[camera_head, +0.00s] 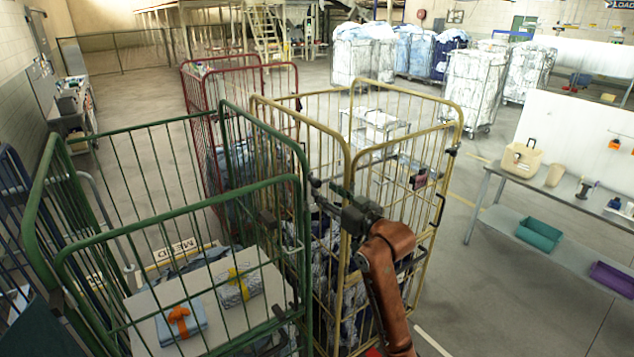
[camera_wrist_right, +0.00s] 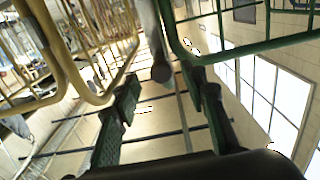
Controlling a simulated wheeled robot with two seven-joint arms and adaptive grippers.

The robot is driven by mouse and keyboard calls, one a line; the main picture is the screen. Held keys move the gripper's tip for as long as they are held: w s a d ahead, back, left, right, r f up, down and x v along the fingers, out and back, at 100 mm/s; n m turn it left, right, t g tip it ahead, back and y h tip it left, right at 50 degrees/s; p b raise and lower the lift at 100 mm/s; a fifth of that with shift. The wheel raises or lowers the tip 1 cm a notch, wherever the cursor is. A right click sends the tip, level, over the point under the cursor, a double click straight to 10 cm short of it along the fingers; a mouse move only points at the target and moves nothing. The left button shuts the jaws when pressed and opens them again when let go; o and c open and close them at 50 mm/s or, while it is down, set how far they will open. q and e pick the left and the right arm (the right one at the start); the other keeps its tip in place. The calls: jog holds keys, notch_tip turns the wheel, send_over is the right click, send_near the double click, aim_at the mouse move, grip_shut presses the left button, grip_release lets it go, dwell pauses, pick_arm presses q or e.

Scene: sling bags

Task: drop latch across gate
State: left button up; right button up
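The green cage trolley (camera_head: 165,211) stands at the left front, and its gate is the rounded front frame. The yellow cage trolley (camera_head: 350,165) stands beside it to the right. My right gripper (camera_head: 318,187) is at the upper corner where the two cages meet. In the right wrist view its two padded fingers (camera_wrist_right: 162,84) are spread apart. A grey bar with a rounded end (camera_wrist_right: 161,72) shows between or just beyond the fingertips; I cannot tell whether it is the latch or whether they touch it. My left gripper is out of view.
A red cage (camera_head: 225,130) stands behind. Folded bundles with an orange tie (camera_head: 180,321) and a yellow tie (camera_head: 238,286) lie on the green cage's shelf. A work table (camera_head: 490,168) with bins stands at right. Floor is clear between table and yellow cage.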

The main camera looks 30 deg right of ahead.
aim_at(319, 185)
jog(key=w, duration=0.2)
jog(key=w+p, duration=0.1)
jog(key=w, duration=0.1)
jog(key=shift+w+a+r, duration=0.1)
jog(key=shift+a, duration=0.1)
jog(key=shift+w, duration=0.55)
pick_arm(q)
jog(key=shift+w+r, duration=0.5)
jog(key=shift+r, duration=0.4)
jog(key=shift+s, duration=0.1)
pick_arm(e)
jog(key=shift+c, duration=0.6)
jog(key=shift+c, duration=0.7)
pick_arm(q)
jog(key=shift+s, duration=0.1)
pick_arm(e)
grip_shut()
